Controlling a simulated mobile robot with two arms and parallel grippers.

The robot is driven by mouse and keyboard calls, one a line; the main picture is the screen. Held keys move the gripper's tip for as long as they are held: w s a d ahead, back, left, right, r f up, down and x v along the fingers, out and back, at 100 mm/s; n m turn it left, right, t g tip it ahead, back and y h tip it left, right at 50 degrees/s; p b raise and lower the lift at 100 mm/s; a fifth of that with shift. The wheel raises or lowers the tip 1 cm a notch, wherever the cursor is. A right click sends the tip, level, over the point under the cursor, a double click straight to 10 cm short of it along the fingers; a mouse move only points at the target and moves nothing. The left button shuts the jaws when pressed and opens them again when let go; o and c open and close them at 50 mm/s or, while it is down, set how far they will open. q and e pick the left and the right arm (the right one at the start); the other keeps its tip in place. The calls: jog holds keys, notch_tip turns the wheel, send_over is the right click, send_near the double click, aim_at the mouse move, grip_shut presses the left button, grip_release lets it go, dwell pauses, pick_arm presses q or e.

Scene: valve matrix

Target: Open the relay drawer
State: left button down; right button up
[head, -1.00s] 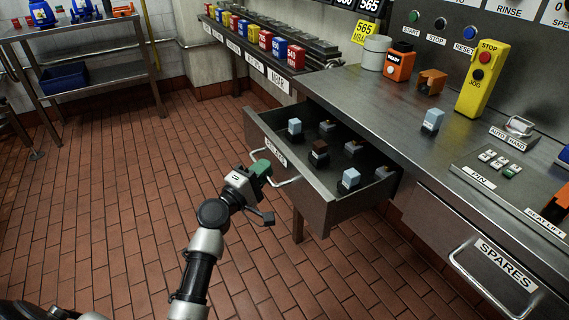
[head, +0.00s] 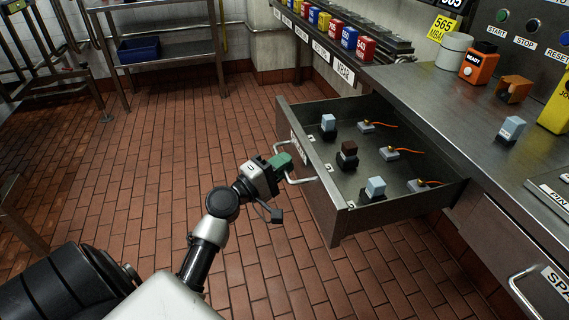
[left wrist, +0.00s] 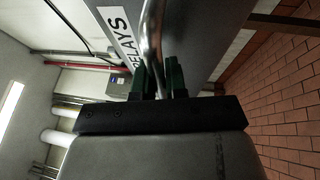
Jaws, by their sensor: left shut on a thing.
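The relay drawer (head: 333,205) is pulled well out from under the steel bench. Its front carries a label, which reads RELAYS in the left wrist view (left wrist: 121,38), and a silver bar handle (head: 300,180). My left gripper (head: 284,163) has green fingers and is shut on the handle. In the left wrist view the gripper (left wrist: 160,80) has a finger on each side of the handle bar (left wrist: 152,40). Inside the drawer are several relays on dark bases, two pale blue (head: 375,188) and one brown (head: 348,150). My right gripper is not in view.
Beside the relays lie several small grey parts with orange wires (head: 388,153). A pale relay block (head: 511,129) and an orange READY device (head: 480,63) stand on the bench (head: 430,85). The SPARES drawer (head: 490,235) is shut. The tiled floor (head: 150,160) before the drawer is clear.

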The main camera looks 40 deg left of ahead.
pick_arm(q)
jog(key=c, duration=1.2)
grip_release()
jog(key=shift+o, duration=0.2)
jog(key=b+v, duration=0.2)
jog(key=v, duration=0.8)
jog(key=shift+s, duration=0.4)
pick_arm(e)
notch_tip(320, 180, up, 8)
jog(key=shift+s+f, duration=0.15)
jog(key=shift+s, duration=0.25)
pick_arm(q)
jog(key=shift+f, duration=0.1)
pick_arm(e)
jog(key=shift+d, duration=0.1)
